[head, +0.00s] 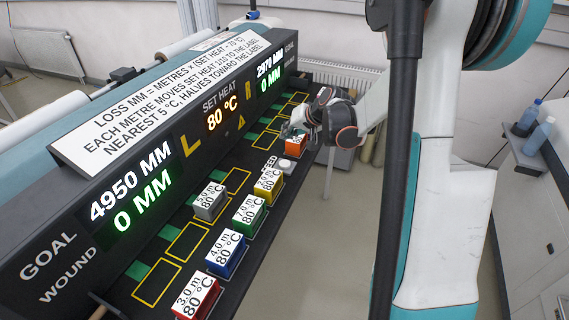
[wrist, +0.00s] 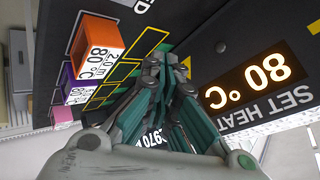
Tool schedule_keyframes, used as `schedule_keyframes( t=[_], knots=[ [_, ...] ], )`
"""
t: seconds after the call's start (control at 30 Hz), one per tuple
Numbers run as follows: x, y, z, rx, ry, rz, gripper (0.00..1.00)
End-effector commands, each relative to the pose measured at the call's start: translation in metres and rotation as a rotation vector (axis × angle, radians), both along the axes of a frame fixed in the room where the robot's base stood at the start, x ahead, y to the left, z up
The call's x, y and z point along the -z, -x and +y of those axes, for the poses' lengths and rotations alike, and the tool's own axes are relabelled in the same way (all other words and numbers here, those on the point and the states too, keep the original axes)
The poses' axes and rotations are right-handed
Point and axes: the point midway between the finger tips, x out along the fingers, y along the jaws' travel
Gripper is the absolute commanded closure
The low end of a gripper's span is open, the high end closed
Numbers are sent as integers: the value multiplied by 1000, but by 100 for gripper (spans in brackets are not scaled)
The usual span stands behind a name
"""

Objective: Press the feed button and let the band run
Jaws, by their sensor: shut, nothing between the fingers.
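The feed button (head: 286,164) is a pale round knob on a light base, beside the FEED label on the dark shelf, in the head view. The wrist view shows only the end of that label at its top edge; the button is out of that frame. My gripper (head: 291,129) is shut and empty, above the shelf and beyond the button, near the orange block (head: 297,142). Its closed fingers (wrist: 162,62) also show in the wrist view. The left display (head: 131,190) reads goal 4950 MM, wound 0 MM. The set heat display (head: 222,112) reads 80 °C.
Red (head: 196,297), blue (head: 226,253), green (head: 248,214), yellow (head: 268,184) and grey (head: 209,201) blocks stand on the shelf. A purple block (wrist: 82,82) shows beyond the orange one. The right display (head: 270,77) reads 2970 MM and 0 MM. Several outlined slots are empty.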

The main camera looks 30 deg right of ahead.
Motion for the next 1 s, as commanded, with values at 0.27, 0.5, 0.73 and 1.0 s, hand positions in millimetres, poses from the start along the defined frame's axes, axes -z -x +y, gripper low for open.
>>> schedule_keyframes(
  t=[0.27, 0.5, 0.73, 1.0],
  knots=[
    [16, 0, 0, -1, 1, 0, 100],
    [46, 0, 0, -1, 1, 0, 100],
    [76, 0, 0, -1, 1, 0, 100],
    [88, 0, 0, -1, 1, 0, 100]
  ],
)
